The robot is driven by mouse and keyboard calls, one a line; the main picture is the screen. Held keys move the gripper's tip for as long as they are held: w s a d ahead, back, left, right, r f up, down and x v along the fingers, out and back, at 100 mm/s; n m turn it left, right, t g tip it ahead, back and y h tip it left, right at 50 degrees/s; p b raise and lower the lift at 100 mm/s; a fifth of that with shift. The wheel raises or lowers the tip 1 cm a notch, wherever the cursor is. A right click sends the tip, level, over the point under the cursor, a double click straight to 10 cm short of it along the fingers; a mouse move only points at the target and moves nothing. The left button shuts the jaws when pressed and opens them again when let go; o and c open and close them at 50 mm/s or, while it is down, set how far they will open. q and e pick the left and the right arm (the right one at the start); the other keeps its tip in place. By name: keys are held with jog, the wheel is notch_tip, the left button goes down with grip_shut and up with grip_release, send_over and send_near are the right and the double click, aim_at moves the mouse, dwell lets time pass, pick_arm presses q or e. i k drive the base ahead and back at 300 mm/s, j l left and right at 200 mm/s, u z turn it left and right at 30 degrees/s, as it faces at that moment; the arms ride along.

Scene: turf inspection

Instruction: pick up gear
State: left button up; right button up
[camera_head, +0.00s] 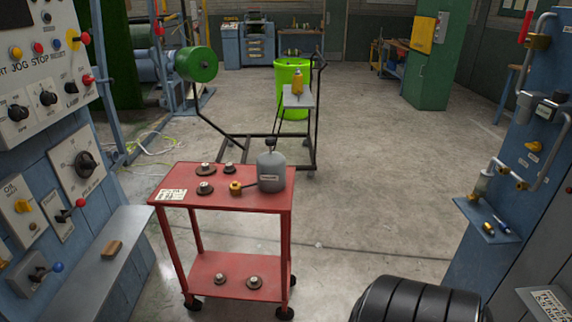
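Several small dark round pieces with pale raised hubs, which look like gears, sit on a red cart (225,202). On its top shelf are a back left gear (205,169), a back right gear (229,169) and a front gear (205,188). On its lower shelf are a left gear (220,280) and a right gear (254,282). Their teeth are too small to make out. Neither of my grippers is in view.
A grey canister (271,172) and a brass fitting (235,188) share the cart top with a paper label. Control panels stand left, a blue panel with a small shelf (488,222) right. Floor between is clear.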

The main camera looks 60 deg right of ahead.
aim_at(205, 188)
jog(key=k+j+z, duration=0.15)
jog(key=j+z, duration=0.15)
jog(key=z, duration=0.15)
jog(key=k+j+z, duration=0.2)
jog(key=z, duration=0.25)
jog(key=k+j+z, duration=0.25)
jog(key=z, duration=0.2)
jog(key=u, duration=1.55)
jog(key=z, duration=1.55)
jog(key=i+l+u, duration=0.1)
jog(key=i+l, duration=0.3)
jog(key=i, duration=0.25)
jog(key=u, duration=0.05)
